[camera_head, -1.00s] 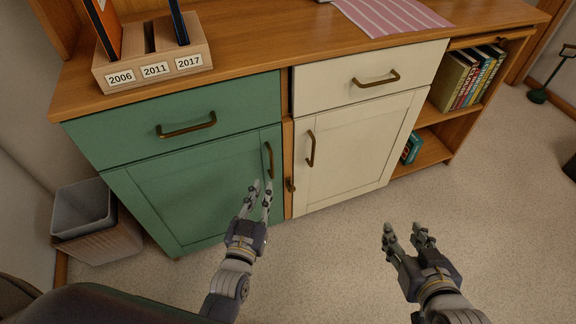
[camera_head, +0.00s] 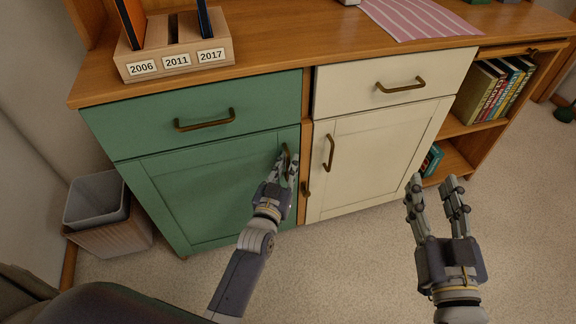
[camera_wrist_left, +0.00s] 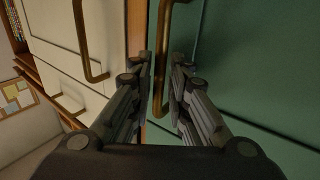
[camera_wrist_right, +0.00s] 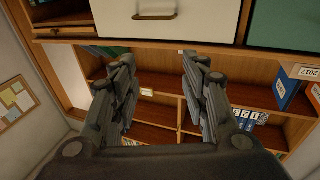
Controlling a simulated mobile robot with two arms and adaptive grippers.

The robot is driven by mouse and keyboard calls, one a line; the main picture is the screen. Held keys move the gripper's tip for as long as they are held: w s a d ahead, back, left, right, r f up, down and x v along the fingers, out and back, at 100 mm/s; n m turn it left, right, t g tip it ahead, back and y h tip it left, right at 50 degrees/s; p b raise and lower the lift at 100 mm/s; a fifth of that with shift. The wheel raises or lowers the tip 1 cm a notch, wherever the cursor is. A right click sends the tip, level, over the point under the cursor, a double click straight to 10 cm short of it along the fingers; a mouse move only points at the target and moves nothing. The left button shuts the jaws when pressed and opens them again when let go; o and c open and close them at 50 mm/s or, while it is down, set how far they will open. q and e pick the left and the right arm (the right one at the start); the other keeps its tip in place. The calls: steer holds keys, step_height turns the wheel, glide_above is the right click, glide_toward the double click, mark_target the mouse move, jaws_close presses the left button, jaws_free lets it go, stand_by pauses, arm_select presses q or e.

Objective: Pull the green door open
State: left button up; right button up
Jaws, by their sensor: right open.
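The green door (camera_head: 205,195) is the lower left front of the cabinet and looks shut. Its upright brass handle (camera_head: 286,150) is at the door's right edge, partly hidden by my left gripper (camera_head: 286,166). In the left wrist view, the handle (camera_wrist_left: 162,50) stands between the two fingers of the left gripper (camera_wrist_left: 161,75). The fingers are apart, with a small gap beside the handle. My right gripper (camera_head: 438,190) is open and empty, in front of the cabinet's right part; it also shows in the right wrist view (camera_wrist_right: 157,65).
A green drawer (camera_head: 200,115) is above the door. A cream door (camera_head: 365,160) with its own handle (camera_head: 328,152) is just to the right. A grey bin (camera_head: 97,200) stands left of the cabinet. Open carpet (camera_head: 345,270) lies in front.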

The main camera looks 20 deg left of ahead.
arm_select(q)
steer(key=shift+w, duration=0.2)
jaws_close()
steer(key=shift+s, duration=0.1)
